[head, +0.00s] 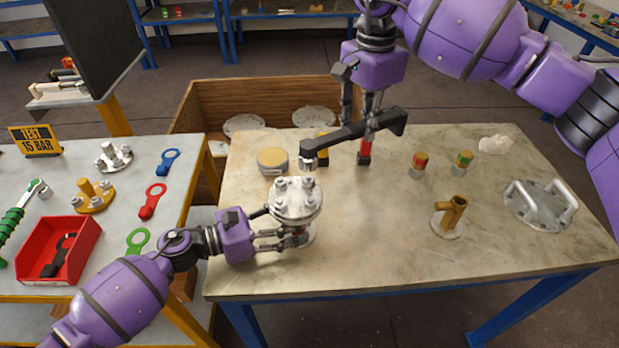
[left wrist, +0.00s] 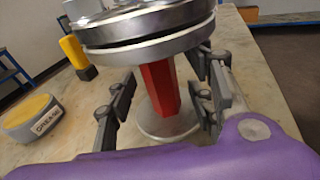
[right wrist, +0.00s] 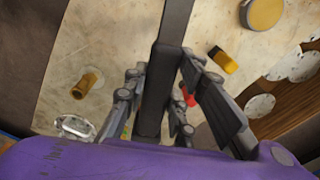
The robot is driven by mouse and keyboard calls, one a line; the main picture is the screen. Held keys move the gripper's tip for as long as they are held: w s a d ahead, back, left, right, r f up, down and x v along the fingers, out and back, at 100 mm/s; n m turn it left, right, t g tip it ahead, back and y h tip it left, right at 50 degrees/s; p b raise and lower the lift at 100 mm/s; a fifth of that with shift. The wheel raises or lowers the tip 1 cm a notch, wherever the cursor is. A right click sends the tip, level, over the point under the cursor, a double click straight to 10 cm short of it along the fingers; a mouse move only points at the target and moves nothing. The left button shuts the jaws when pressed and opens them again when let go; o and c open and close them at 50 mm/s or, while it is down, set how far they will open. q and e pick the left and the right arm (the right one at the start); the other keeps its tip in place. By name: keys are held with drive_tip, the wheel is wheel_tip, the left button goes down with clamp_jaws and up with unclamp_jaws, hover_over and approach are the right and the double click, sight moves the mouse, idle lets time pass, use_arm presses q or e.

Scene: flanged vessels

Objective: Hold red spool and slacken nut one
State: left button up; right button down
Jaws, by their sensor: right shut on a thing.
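The red spool (left wrist: 160,88) stands upright on the table, with a round base and a bolted flange (head: 295,202) on top; the head view shows several nuts on the flange. My left gripper (head: 292,238) is open, its fingers on either side of the red post, apparently with small gaps in the left wrist view (left wrist: 165,90). My right gripper (head: 368,122) is shut on the handle of a black wrench (head: 345,136), also in the right wrist view (right wrist: 165,80). The wrench's socket end (head: 307,160) hangs just above the flange's far edge nut, seemingly apart from it.
A grease tin (head: 272,160) stands behind the flange. A brass pipe piece (head: 450,215), small coloured cans (head: 418,165) and a handled plate (head: 540,205) are to the right. A side table with a red bin (head: 58,250) and ring spanners (head: 152,201) is at left. The front middle is clear.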

use_arm(q)
drive_tip(key=v, duration=1.2)
drive_tip(key=shift+s, duration=0.1)
